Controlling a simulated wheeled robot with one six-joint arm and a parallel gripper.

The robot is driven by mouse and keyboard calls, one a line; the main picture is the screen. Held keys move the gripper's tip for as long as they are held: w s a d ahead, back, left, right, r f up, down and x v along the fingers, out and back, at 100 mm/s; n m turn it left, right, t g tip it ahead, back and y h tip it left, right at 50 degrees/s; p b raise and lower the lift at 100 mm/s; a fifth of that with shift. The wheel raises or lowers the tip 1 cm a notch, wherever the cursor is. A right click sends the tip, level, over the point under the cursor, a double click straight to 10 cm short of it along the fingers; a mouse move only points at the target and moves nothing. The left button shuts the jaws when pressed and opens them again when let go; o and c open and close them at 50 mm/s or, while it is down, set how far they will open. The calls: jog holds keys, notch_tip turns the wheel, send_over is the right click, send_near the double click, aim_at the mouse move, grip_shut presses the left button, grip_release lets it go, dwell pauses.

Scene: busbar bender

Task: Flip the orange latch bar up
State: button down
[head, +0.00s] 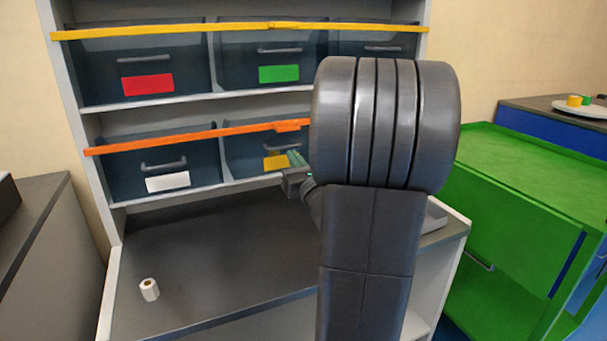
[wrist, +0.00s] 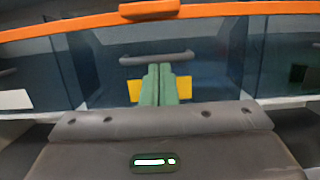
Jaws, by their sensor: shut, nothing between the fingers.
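The orange latch bar (head: 200,137) runs across the front of the lower row of bins in the head view. It also crosses the top of the wrist view (wrist: 230,10), with a raised orange tab (wrist: 149,9) near the middle. My gripper (head: 294,157) is shut and empty, its green fingers together. In the wrist view the fingers (wrist: 160,84) point at the bin with the yellow label (wrist: 183,87), below the bar. They appear apart from the bar. My arm hides the bar's right part in the head view.
A yellow bar (head: 230,28) crosses the upper bins, which carry red (head: 147,85) and green (head: 278,74) labels. A white-labelled bin (head: 167,182) sits lower left. A white roll (head: 149,290) stands on the dark worktop (head: 215,265). A green cabinet (head: 530,180) is at right.

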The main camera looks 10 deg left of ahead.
jog(key=shift+w+a+r, duration=0.15)
jog(key=shift+w+r, duration=0.05)
jog(key=shift+r, duration=0.9)
jog(key=shift+w+a+r, duration=0.15)
jog(key=shift+w+r, duration=0.05)
jog(key=shift+r, duration=0.85)
notch_tip(320, 180, up, 7)
jog(key=p, duration=0.4)
jog(key=shift+p, duration=0.3)
notch_tip(320, 180, down, 5)
jog(key=b, duration=0.4)
jog(key=p+v, duration=0.1)
jog(key=v, duration=0.9)
jog(key=shift+r, duration=0.3)
